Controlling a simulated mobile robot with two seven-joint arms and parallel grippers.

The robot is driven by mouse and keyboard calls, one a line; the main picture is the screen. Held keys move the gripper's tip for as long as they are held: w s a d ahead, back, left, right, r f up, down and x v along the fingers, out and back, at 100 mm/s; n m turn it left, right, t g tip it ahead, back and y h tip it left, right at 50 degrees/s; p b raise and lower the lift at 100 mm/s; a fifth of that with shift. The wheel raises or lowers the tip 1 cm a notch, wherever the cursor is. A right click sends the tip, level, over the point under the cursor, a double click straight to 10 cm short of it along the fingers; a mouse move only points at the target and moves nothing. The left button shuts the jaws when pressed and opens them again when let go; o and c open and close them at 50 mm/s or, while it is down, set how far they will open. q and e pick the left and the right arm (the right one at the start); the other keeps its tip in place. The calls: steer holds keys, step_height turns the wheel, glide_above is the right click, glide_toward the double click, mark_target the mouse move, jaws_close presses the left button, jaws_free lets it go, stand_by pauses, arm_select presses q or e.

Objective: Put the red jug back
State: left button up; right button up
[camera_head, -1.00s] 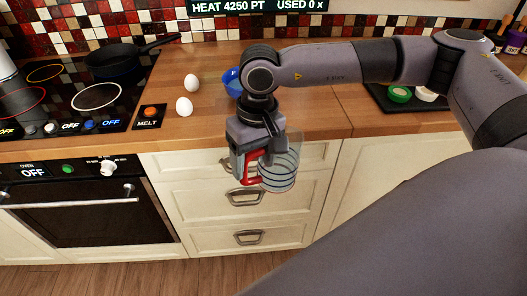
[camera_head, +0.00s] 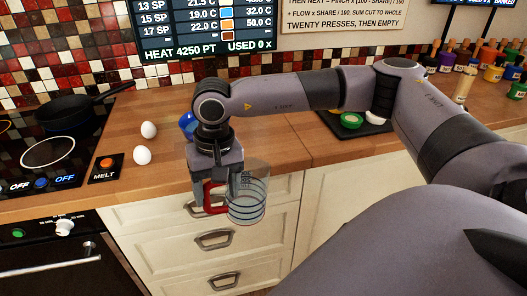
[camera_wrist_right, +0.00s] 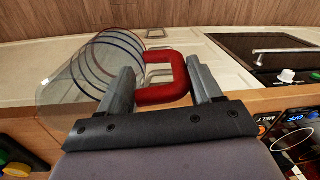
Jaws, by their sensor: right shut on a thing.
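The red jug is a clear measuring jug (camera_head: 248,203) with dark ring lines and a red handle (camera_head: 212,197). My right gripper (camera_head: 222,190) is shut on the red handle and holds the jug in front of the drawers, near the counter's front edge. In the right wrist view the handle (camera_wrist_right: 169,88) sits between the two fingers (camera_wrist_right: 165,90), and the clear body (camera_wrist_right: 92,75) lies to the left. I see no contents in the jug. My left gripper is not in view.
A blue object (camera_head: 187,124) stands on the counter behind my right arm. A black pan (camera_head: 65,112) is on the hob. A dark tray (camera_head: 368,126) and several bottles (camera_head: 490,73) are at the right.

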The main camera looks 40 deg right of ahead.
steer(key=w+d+r+m+h, duration=0.1)
steer(key=w+d+r+m, duration=0.5)
steer(key=m, duration=0.8)
steer(key=w+d+r+m+h, duration=0.1)
steer(key=w+d+r+m, duration=0.45)
steer(key=m, duration=0.85)
steer(key=s+d+r+m, duration=0.1)
steer(key=d+r+m, duration=0.3)
steer(key=m, duration=0.5)
steer(key=s+d+r+m+y, duration=0.1)
steer(key=s+d+r+m, duration=0.3)
steer(key=m, duration=0.6)
steer(key=w+d+r+m, duration=0.1)
steer(key=d+r+m, duration=0.1)
steer(key=d+m, duration=0.55)
steer(key=shift+m+g, duration=0.3)
steer(key=shift+m, duration=0.35)
steer(key=f, duration=0.6)
steer(key=a+f, duration=0.1)
steer(key=f, duration=1.2)
steer(key=shift+a+f, duration=0.25)
steer(key=shift+f, duration=0.15)
steer(key=shift+f, duration=0.1)
steer(key=o, duration=1.6)
